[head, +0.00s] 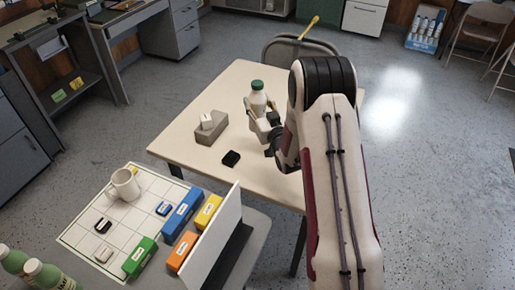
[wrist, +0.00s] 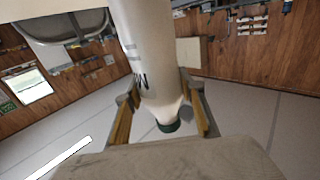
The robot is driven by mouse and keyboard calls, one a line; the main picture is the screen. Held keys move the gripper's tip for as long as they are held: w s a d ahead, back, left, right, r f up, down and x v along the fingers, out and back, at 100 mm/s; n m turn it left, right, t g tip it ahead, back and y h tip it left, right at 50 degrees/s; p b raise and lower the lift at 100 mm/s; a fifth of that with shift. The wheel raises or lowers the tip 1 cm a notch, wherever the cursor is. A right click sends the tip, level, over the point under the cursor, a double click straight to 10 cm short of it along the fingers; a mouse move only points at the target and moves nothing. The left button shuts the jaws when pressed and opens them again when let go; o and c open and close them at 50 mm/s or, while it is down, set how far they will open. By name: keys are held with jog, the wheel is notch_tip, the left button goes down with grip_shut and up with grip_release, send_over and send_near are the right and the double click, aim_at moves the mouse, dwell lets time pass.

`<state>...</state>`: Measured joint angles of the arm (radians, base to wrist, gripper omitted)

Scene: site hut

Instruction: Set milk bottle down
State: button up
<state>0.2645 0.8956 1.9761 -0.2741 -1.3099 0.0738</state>
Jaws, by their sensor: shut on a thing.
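The milk bottle (head: 258,98) is white with a green cap and looks upright over the cream table (head: 185,145) in the head view. My gripper (head: 262,117) is shut on the bottle, with a finger on either side of it. In the wrist view the bottle (wrist: 150,50) runs between the two tan finger pads of my gripper (wrist: 162,110), with its dark green cap towards the picture's bottom. The bottle's lower end is hidden behind the gripper in the head view, so I cannot tell whether it touches the table.
A grey block (head: 212,132) with a small white piece on top stands left of the bottle. A small black item (head: 231,158) lies nearer. A gridded board (head: 85,235) with a mug (head: 125,185) and coloured blocks lies at lower left. The table's far left part is bare.

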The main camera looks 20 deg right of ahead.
jog(key=shift+f, duration=3.1)
jog(key=shift+f, duration=0.1)
jog(key=shift+f, duration=1.75)
jog(key=shift+f, duration=0.15)
jog(key=o, duration=1.3)
jog(key=s, duration=1.2)
